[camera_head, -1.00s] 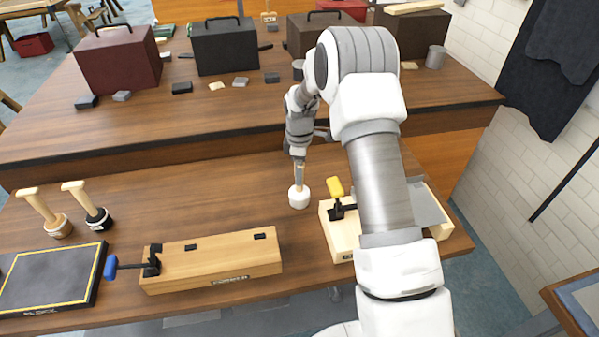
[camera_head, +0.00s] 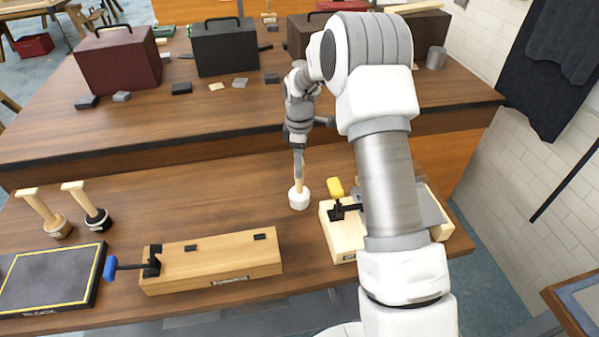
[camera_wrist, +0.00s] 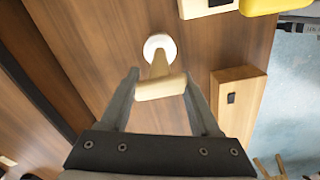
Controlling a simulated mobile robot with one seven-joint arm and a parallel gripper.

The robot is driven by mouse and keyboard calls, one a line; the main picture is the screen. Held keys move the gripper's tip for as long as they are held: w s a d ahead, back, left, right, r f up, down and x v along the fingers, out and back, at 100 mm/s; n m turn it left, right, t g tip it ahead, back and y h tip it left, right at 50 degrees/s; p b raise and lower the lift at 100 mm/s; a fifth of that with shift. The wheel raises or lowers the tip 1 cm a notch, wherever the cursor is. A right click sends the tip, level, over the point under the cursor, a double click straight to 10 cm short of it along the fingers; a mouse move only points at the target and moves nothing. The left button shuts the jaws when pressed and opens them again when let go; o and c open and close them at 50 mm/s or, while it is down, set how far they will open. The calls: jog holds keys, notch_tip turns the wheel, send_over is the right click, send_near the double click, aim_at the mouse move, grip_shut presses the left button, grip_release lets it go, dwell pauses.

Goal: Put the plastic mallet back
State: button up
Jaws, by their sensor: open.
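The white-headed mallet (camera_head: 299,198), which looks like the plastic one, stands upright, head down, on the front workbench (camera_head: 225,200). Its pale wooden handle points up. My gripper (camera_head: 299,160) is over it, fingers pointing down. In the wrist view my gripper (camera_wrist: 161,78) is open, with one finger on each side of the handle's top bar (camera_wrist: 160,88). A gap shows between the fingers and the handle shaft. The round white head (camera_wrist: 160,47) shows beyond. Two other mallets stand upright at the left, one tan-headed (camera_head: 58,228) and one black-headed (camera_head: 99,221).
A wooden block with a blue-handled clamp (camera_head: 210,265) lies at the front. A pale block with a yellow-handled clamp (camera_head: 342,240) stands just right of the mallet. A black board (camera_head: 50,280) lies at left. Toolboxes (camera_head: 118,60) stand on the rear bench.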

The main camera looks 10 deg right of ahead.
notch_tip(320, 180, up, 7)
jog(key=shift+r, duration=0.1)
jog(key=s+r+m+t, duration=0.3)
jog(key=s+r+m, duration=0.4)
jog(key=s+r, duration=0.95)
jog(key=s+r+m+t, duration=0.1)
jog(key=s+m, duration=0.6)
jog(key=s, duration=0.9)
jog(key=shift+s+t, duration=0.4)
jog(key=shift+t, duration=0.4)
